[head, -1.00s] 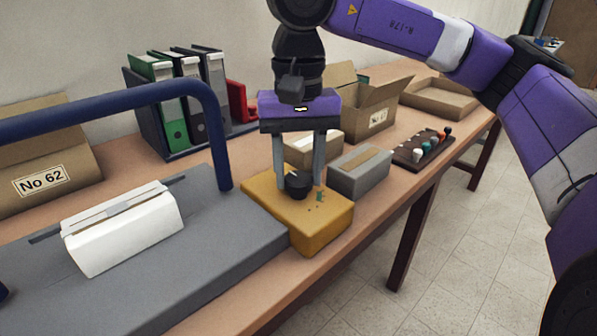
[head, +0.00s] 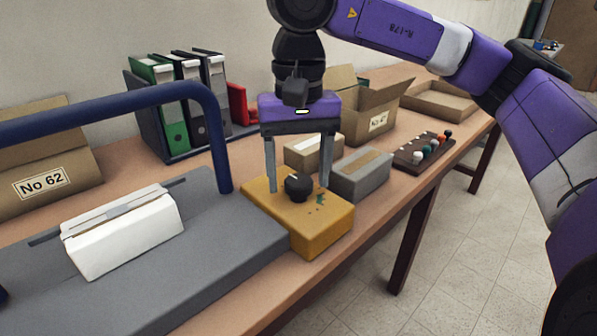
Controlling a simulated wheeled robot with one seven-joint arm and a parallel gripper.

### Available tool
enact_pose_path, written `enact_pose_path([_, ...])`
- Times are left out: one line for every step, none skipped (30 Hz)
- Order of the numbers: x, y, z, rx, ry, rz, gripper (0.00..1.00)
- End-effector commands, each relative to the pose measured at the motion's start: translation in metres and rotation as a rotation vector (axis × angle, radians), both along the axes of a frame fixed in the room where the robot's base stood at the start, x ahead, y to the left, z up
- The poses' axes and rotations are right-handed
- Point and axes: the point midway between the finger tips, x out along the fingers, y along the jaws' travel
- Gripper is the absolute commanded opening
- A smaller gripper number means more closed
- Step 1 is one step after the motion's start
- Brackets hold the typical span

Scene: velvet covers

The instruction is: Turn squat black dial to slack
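The squat black dial (head: 298,186) sits on top of a yellow box (head: 322,228) on the table. A pale mark shows on the dial's top, but it is too small to read its setting. Small green marks lie on the box just right of the dial. My gripper (head: 298,188) points down over the box. Its two grey fingers are spread wide, one on each side of the dial, with visible gaps to it. It holds nothing.
A grey platform with a blue rail (head: 222,150) and a white box-like object (head: 122,235) stands left. A grey box (head: 360,174) and a small cardboard box (head: 312,152) sit close behind the gripper. A board with coloured pegs (head: 424,150) lies right. Binders (head: 165,105) stand at the back.

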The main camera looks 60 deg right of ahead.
Motion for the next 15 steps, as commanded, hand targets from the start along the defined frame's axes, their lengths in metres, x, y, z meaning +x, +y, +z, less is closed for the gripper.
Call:
enact_pose_path([0.0, 0.0, 0.0, 0.0, 0.0, -0.001, 0.65])
enact_pose_path([0.0, 0.0, 0.0, 0.0, 0.0, -0.001, 0.65])
enact_pose_path([0.0, 0.0, 0.001, 0.0, 0.0, -0.001, 0.65])
enact_pose_path([0.0, 0.0, 0.001, 0.0, 0.0, -0.001, 0.65])
enact_pose_path([0.0, 0.0, 0.003, 0.0, 0.0, -0.001, 0.65])
enact_pose_path([0.0, 0.0, 0.005, -0.001, 0.0, -0.001, 0.65])
enact_pose_path([0.0, 0.0, 0.008, -0.001, 0.0, -0.001, 0.65])
enact_pose_path([0.0, 0.0, 0.011, -0.001, 0.0, -0.002, 0.65])
enact_pose_path([0.0, 0.0, 0.015, -0.001, 0.0, -0.001, 0.65])
enact_pose_path([0.0, 0.0, 0.019, -0.001, -0.001, -0.001, 0.65])
enact_pose_path([0.0, 0.0, 0.023, -0.001, -0.001, -0.001, 0.65])
enact_pose_path([0.0, 0.0, 0.03, -0.002, -0.001, -0.001, 0.65])
enact_pose_path([0.0, 0.0, 0.035, -0.002, -0.001, -0.001, 0.65])
enact_pose_path([0.0, -0.001, 0.04, -0.002, -0.001, -0.002, 0.65])
enact_pose_path([0.0, 0.0, 0.047, -0.002, -0.001, -0.001, 0.65])
